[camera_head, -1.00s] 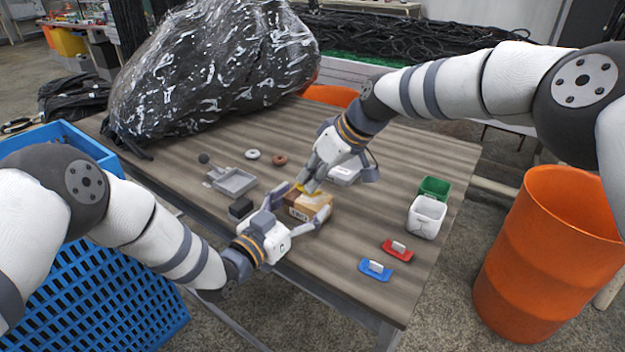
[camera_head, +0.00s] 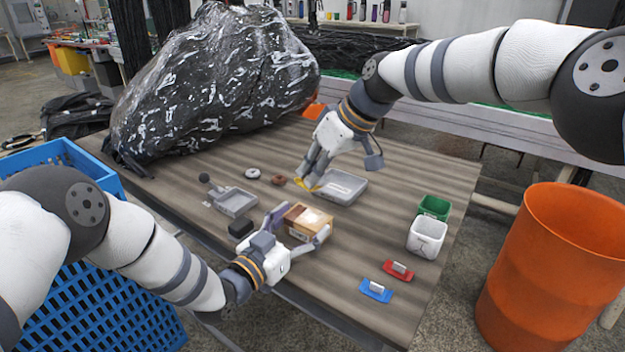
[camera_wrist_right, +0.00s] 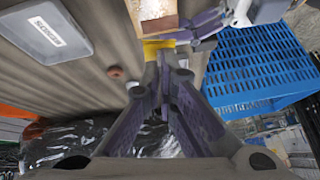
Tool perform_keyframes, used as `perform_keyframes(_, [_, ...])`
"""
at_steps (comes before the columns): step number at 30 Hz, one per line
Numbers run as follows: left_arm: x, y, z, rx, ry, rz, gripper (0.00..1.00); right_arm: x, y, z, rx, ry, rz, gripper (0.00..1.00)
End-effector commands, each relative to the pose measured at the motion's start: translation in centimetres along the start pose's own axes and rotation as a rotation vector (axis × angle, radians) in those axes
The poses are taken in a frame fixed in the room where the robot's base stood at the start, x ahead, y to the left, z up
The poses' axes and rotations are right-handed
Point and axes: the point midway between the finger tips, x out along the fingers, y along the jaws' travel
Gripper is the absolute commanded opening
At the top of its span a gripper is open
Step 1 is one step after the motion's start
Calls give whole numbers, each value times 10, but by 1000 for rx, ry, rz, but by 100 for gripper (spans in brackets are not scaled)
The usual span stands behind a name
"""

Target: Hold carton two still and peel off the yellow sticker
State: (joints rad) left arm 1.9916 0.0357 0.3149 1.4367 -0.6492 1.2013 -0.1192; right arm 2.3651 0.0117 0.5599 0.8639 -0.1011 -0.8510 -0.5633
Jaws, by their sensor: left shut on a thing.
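Carton two is taken to be the small brown carton (camera_head: 306,222) near the front edge of the table; its label is not readable now. A pale patch shows on its top. My left gripper (camera_head: 302,237) is shut on it, one finger at each side. The yellow sticker (camera_head: 304,184) hangs at the fingertips of my right gripper (camera_head: 308,180), behind and apart from the carton. In the right wrist view the sticker (camera_wrist_right: 160,46) is a flat yellow strip at the nearly closed fingertips (camera_wrist_right: 165,58), and the carton (camera_wrist_right: 157,14) shows at the top edge.
A grey labelled tray (camera_head: 343,187) lies right of my right gripper. Green (camera_head: 434,207) and white bins (camera_head: 426,238), red (camera_head: 398,271) and blue pieces (camera_head: 376,291) stand right.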

Motion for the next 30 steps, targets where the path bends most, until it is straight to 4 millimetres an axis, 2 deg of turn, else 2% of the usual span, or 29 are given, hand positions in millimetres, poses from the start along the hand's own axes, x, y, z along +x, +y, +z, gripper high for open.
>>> perform_keyframes(7, [0, 0, 0, 0, 0, 0, 47, -1, 0, -1, 0, 0, 0, 0])
perform_keyframes(8, [0, 0, 0, 0, 0, 0, 79, -1, 0, -1, 0, 0, 0, 0])
perform_keyframes(10, [0, 0, 0, 0, 0, 0, 95, -1, 0, -1, 0, 0, 0, 0])
perform_keyframes(11, [0, 0, 0, 0, 0, 0, 98, -1, 0, -1, 0, 0, 0, 0])
perform_keyframes(20, [0, 0, 0, 0, 0, 0, 98, -1, 0, -1, 0, 0, 0, 0])
perform_keyframes(23, [-7, 0, 0, 0, -1, 0, 98, -1, 0, -1, 0, 0, 0, 0])
perform_keyframes(26, [-28, -1, 0, -2, -3, -2, 98, -1, 0, -1, 0, 0, 0, 0])
perform_keyframes(30, [-67, 0, 1, -2, -4, -1, 98, -1, 0, -1, 0, 0, 0, 0])
